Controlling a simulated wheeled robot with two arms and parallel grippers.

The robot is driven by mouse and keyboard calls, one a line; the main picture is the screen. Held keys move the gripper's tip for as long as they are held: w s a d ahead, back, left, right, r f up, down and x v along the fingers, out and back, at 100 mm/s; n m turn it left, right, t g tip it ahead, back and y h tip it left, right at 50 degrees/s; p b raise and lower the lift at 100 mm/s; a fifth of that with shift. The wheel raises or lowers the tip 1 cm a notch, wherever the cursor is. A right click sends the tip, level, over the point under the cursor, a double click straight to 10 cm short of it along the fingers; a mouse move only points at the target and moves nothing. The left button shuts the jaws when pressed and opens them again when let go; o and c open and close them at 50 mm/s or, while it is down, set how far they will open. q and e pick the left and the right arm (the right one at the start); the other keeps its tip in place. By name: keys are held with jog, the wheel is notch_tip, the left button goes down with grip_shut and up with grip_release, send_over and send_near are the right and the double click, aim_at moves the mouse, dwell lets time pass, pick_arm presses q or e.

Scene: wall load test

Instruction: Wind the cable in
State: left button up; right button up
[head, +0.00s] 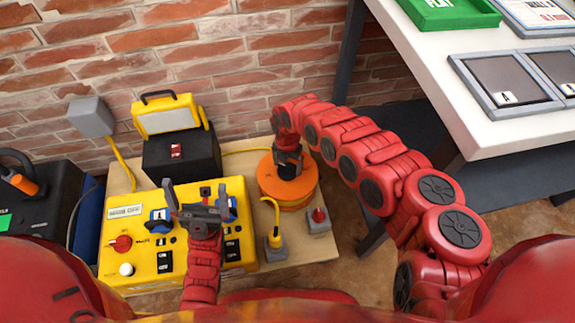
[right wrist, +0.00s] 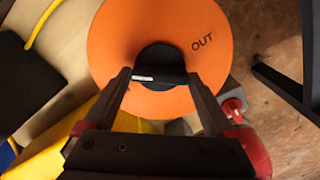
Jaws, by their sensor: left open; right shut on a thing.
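An orange cable reel (head: 270,183) stands on a wooden board, to the right of the yellow control box. In the right wrist view its orange disc (right wrist: 190,45) is marked "OUT" and has a dark hub (right wrist: 160,62) in the middle. My right gripper (head: 287,165) is over the reel, shut on the dark hub; its fingers (right wrist: 160,78) lie on either side of it. My left gripper (head: 198,193) is open and empty above the yellow control box (head: 150,268).
The control box carries a red knob (head: 121,243) and blue parts. A yellow lamp (head: 167,115) on a black box stands behind it. A yellow plug (head: 275,240) and a red button box (head: 319,217) are near the reel. A white table (head: 485,130) is at right.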

jog(key=n, duration=0.4)
jog(key=shift+b, duration=0.4)
jog(key=shift+n, duration=1.8)
jog(key=o, duration=1.1)
jog(key=shift+c, duration=0.2)
